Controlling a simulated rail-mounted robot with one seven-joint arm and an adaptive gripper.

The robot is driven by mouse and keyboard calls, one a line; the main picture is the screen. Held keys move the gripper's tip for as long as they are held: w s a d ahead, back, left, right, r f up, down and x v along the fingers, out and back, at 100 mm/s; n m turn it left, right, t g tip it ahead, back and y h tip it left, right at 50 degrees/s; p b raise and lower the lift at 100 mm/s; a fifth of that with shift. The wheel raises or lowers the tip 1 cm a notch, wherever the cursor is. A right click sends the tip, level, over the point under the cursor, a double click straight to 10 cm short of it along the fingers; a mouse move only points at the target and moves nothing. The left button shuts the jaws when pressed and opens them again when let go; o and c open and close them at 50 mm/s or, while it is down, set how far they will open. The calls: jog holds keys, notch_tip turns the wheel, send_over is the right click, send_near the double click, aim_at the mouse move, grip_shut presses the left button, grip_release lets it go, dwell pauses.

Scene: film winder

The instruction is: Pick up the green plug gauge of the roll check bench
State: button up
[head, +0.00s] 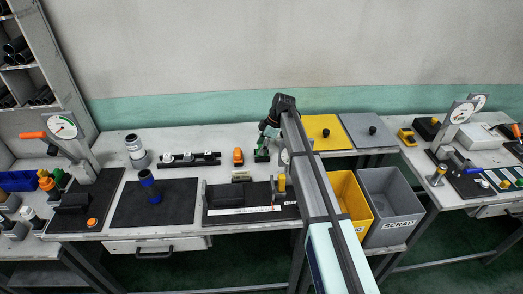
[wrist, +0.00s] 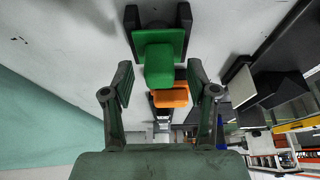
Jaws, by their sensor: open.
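The green plug gauge (wrist: 158,48) stands in a dark forked holder (wrist: 131,18) in the wrist view; its narrower end points down the picture, toward the space between my fingers. In the head view the green gauge (head: 261,156) is on the bench, partly hidden by my gripper (head: 266,138), which is just above it. In the wrist view my gripper (wrist: 158,88) is open, with one finger on each side of the gauge's narrow end. Neither finger appears to touch it; I cannot tell the exact depth.
An orange gauge (head: 238,156) stands close to the left of the green one. A black rack with white-topped pieces (head: 189,159) lies farther left. A dark tray with a scale (head: 222,197) is in front. Yellow (head: 349,192) and grey (head: 389,205) bins stand right of the bench.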

grip_shut()
jog(key=shift+r, duration=0.1)
dwell(0.3)
